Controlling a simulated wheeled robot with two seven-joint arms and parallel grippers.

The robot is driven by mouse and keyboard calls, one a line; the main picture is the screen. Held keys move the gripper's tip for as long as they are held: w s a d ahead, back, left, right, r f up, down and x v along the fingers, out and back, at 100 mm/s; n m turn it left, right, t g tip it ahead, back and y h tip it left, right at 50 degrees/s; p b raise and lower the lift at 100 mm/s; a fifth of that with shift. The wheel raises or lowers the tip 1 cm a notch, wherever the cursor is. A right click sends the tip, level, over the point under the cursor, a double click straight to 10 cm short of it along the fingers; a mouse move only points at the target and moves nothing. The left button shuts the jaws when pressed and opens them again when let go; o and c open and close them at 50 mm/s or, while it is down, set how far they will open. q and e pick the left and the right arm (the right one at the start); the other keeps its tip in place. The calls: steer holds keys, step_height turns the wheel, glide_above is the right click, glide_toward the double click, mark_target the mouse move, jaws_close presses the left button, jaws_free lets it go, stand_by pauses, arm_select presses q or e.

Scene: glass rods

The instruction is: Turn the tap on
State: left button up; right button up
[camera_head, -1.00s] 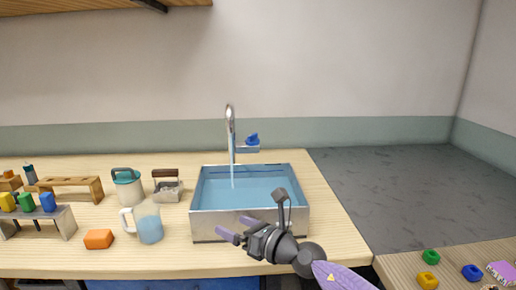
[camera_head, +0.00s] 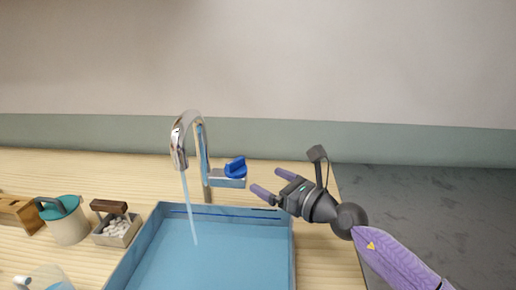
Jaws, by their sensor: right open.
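The chrome tap (camera_head: 183,135) stands behind the sink basin (camera_head: 293,235), its spout curving over the blue-lined inside. A pale blue stream of water (camera_head: 188,205) runs from the spout down into the basin. The blue tap knob (camera_head: 236,168) sits on a small block to the right of the tap's column. My right gripper (camera_head: 267,179) is open and empty, just to the right of the knob, with its fingers pointing left towards it. A small gap seems to separate the fingertips from the knob. My left gripper is not in view.
On the wooden counter to the left stand a teal-lidded jug (camera_head: 68,226), a wooden-handled box with white contents (camera_head: 117,229), a wooden rack (camera_head: 20,214) and a clear mug (camera_head: 45,280). A dark grey surface (camera_head: 420,200) lies to the right. The wall is behind.

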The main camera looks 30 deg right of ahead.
mark_target(238, 164)
steer(key=b+x, duration=0.2)
steer(key=x, duration=0.7)
steer(key=shift+a, duration=0.1)
steer(key=shift+w+a, duration=0.1)
steer(key=shift+w, duration=0.3)
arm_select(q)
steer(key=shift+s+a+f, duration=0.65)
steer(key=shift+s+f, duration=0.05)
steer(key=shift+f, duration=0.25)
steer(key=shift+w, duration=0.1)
